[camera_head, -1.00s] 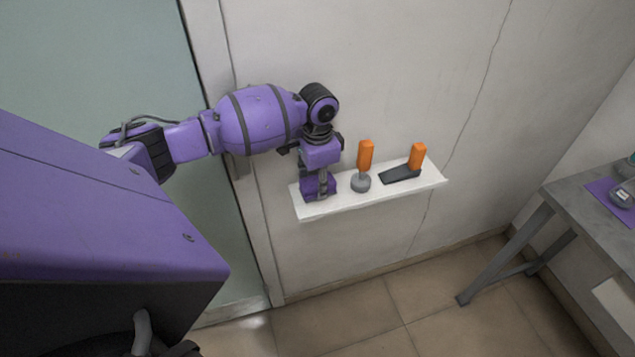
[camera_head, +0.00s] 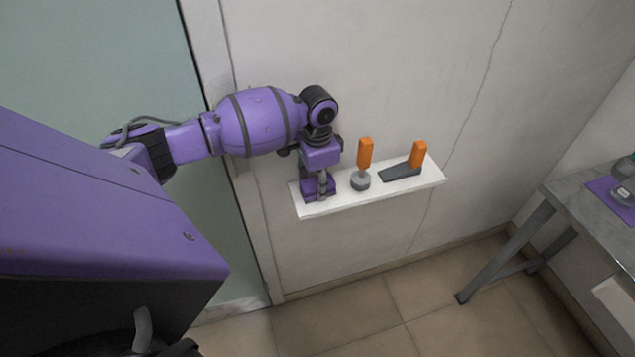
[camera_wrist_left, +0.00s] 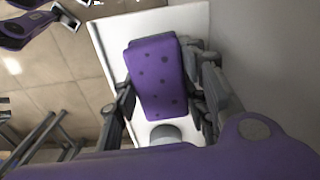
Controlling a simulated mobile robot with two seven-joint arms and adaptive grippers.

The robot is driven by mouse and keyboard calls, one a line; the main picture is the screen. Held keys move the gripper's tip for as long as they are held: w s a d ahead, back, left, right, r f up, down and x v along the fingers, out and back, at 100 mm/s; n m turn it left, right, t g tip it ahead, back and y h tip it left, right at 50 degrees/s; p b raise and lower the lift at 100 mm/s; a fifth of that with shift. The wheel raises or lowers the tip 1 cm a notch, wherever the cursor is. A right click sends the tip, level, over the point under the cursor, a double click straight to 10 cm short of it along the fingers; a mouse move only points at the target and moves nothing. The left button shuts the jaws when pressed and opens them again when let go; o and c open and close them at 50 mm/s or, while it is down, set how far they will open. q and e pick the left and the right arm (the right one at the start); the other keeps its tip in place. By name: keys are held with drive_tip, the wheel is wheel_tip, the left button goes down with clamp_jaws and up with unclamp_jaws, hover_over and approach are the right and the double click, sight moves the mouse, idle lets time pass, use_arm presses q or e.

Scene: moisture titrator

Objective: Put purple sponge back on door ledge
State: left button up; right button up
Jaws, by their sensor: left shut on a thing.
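The purple sponge (camera_wrist_left: 157,78), with dark spots, is between the fingers of my left gripper (camera_wrist_left: 160,95) in the left wrist view. In the head view the sponge (camera_head: 312,190) is at the left end of the white ledge (camera_head: 343,203), largely covered by my left gripper (camera_head: 319,187), which points down from above. The gripper is shut on the sponge. The sponge is at the ledge's surface; I cannot tell whether it rests fully on it.
On the ledge, right of the sponge, are an orange-handled tool with a round grey base (camera_head: 361,180) and an orange-handled flat dark tool (camera_head: 400,172). A door (camera_head: 90,60) is at left. A grey table (camera_head: 600,205) stands at right.

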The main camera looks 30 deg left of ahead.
use_arm(q)
drive_tip(key=o, duration=1.1)
use_arm(e)
drive_tip(key=shift+s+f, duration=0.1)
use_arm(q)
drive_tip(key=shift+r, duration=0.1)
drive_tip(key=shift+r+p, duration=0.35)
drive_tip(key=shift+r, duration=3.55)
use_arm(e)
drive_tip(key=shift+w+r, duration=0.55)
drive_tip(key=shift+r, duration=0.1)
